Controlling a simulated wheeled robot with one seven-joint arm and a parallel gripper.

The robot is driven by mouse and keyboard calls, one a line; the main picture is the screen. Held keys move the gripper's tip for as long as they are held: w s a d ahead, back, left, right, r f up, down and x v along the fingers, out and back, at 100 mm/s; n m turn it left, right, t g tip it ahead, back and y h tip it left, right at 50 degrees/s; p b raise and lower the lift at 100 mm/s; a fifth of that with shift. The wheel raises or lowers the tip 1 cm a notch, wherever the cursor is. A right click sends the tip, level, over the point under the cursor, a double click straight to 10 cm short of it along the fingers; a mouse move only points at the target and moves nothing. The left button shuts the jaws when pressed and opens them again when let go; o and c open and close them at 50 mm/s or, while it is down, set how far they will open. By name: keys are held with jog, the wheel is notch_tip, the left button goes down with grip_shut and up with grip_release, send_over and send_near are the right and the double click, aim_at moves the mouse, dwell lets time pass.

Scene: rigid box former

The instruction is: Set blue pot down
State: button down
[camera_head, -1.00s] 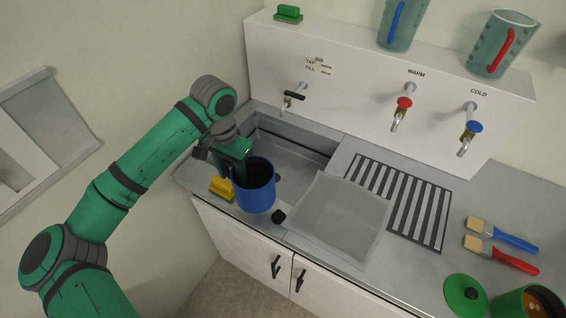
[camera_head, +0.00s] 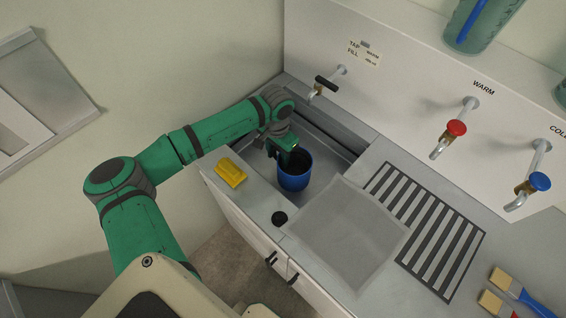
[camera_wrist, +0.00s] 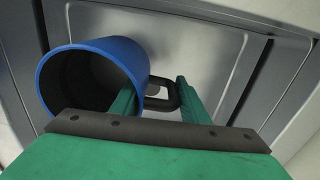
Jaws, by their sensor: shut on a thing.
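The blue pot (camera_head: 295,180) is at the sink (camera_head: 333,150), its dark open top facing up in the head view. My gripper (camera_head: 277,150) is at its upper left side. In the wrist view the pot (camera_wrist: 92,75) shows at the left, with its dark handle (camera_wrist: 165,95) between the two green fingers of my gripper (camera_wrist: 160,105). The gripper is shut on that handle. The pot's underside is hidden, so I cannot tell whether it touches the sink floor.
A yellow sponge-like block (camera_head: 231,171) and a black stopper (camera_head: 279,218) lie on the front ledge. A grey sheet (camera_head: 350,235) lies right of the sink, beside a slatted drain (camera_head: 425,230). A black-handled tap (camera_head: 325,85) overhangs the back of the sink.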

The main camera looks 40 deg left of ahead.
jog(key=shift+f, duration=2.9)
jog(key=shift+f, duration=0.15)
jog(key=c, duration=1)
grip_release()
jog(key=shift+c, duration=0.2)
jog(key=shift+d+r, duration=0.1)
jog(key=shift+r, duration=0.1)
notch_tip(320, 180, up, 12)
jog(key=shift+f, duration=0.1)
